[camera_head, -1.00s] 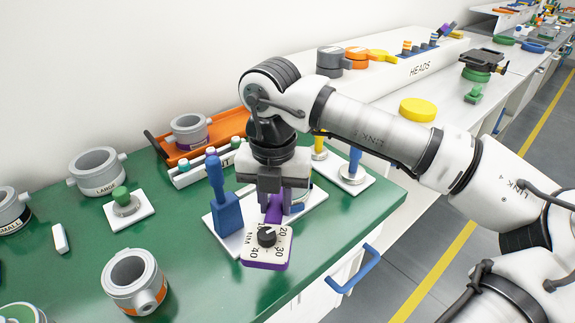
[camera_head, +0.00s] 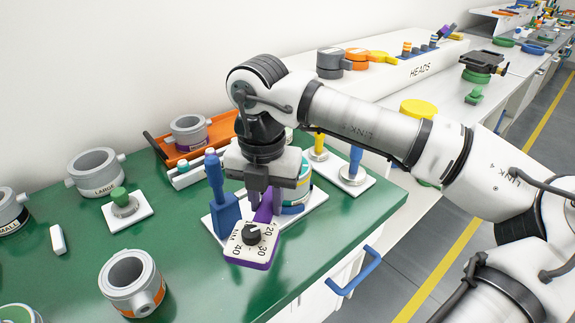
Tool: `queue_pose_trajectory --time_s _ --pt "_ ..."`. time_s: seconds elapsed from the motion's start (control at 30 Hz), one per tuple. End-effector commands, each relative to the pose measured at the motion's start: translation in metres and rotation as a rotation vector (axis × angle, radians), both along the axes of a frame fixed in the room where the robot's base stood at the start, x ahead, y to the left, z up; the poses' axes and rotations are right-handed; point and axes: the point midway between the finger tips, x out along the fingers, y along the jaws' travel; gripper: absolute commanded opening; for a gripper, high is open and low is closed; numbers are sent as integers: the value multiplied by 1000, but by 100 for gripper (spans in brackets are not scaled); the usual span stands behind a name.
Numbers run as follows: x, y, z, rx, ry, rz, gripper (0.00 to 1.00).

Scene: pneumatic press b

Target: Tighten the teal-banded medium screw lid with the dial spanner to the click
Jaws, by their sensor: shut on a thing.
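My gripper (camera_head: 262,198) is shut on the purple handle of the dial spanner (camera_head: 252,244). The spanner's white dial face has a black knob and numbers and points toward the front of the green bench, beside a white base plate (camera_head: 312,206). A round jar-like part with teal and blue bands (camera_head: 297,194) shows just right of and behind my gripper, on the plate. My gripper hides much of it, so I cannot tell whether its lid touches the spanner. A blue block with an upright blue handle (camera_head: 226,213) stands left of my gripper.
An orange tray (camera_head: 222,128) holding a grey cup stands behind. Grey cups (camera_head: 96,172) and an orange-banded cup (camera_head: 131,280) stand at left. Yellow and blue posts (camera_head: 355,164) stand right of my gripper. A blue bench handle (camera_head: 354,273) sticks out in front.

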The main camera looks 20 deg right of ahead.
Motion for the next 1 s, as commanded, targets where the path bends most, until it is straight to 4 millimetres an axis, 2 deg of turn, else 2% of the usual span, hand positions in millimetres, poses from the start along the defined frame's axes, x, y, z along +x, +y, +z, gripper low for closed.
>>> queue_pose_trajectory --time_s 1.0 --pt "11 12 0 0 -5 -100 0"
